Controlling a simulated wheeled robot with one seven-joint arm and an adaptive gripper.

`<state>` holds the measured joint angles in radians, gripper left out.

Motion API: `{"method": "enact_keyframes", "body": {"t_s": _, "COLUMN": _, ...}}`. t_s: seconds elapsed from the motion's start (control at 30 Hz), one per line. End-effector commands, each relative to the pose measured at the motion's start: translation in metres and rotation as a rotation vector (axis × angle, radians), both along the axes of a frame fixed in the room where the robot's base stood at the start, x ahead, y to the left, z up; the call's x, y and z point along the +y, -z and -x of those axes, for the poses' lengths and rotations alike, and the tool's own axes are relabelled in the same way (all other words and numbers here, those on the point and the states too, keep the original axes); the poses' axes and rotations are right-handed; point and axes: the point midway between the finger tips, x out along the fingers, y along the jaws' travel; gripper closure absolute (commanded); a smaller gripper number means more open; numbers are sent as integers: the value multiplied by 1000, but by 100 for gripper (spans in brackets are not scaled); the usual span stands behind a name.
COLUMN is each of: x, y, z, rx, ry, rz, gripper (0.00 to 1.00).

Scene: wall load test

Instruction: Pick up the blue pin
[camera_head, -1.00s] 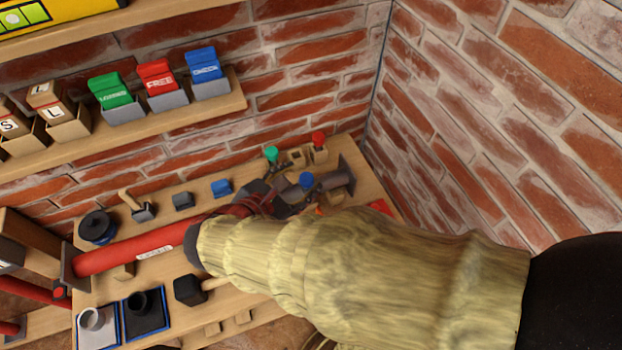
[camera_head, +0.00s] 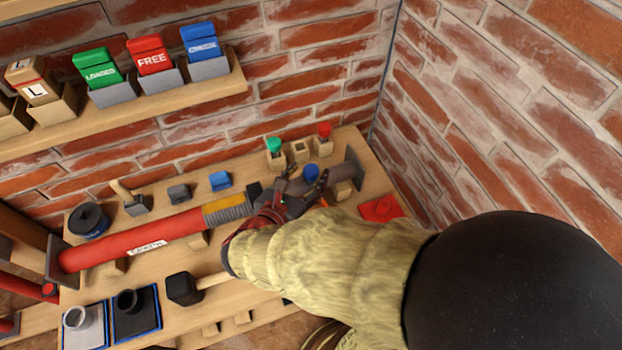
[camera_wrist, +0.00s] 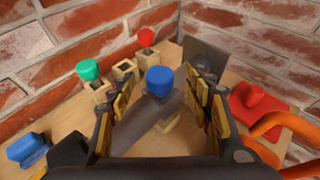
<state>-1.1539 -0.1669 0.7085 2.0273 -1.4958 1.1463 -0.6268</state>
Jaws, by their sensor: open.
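The blue pin (camera_head: 311,172) has a round blue head and shows near the right end of the shelf. In the wrist view the blue pin (camera_wrist: 159,80) stands upright between my open fingers, at or above a dark grey bar (camera_wrist: 145,125). My gripper (camera_head: 297,190) is open over the right part of the shelf, partly hidden by my sleeved arm. In the wrist view my gripper (camera_wrist: 160,95) has a finger on each side of the pin, with a gap on both sides. The lower part of the pin is hidden.
A green pin (camera_head: 274,145) and a red pin (camera_head: 324,130) stand in wooden blocks behind. A grey end plate (camera_head: 355,170) and a red piece (camera_head: 381,208) are at right. A red tube (camera_head: 130,240) lies left. An upper shelf (camera_head: 150,110) holds coloured cards; brick walls close the corner.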

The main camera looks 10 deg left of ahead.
Motion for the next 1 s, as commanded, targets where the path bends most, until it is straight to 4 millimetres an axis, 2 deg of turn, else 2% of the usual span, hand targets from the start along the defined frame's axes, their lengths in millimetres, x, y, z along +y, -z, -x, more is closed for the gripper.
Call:
{"method": "enact_keyframes", "body": {"t_s": 0.13, "x": -3, "y": 5, "z": -13, "rx": 0, "ry": 2, "rz": -1, "gripper": 50}}
{"method": "enact_keyframes", "body": {"t_s": 0.4, "x": -3, "y": 4, "z": -15, "rx": 0, "ry": -1, "rz": -1, "gripper": 50}}
{"method": "enact_keyframes", "body": {"t_s": 1.0, "x": -3, "y": 4, "z": -14, "rx": 0, "ry": -1, "rz": -1, "gripper": 84}}
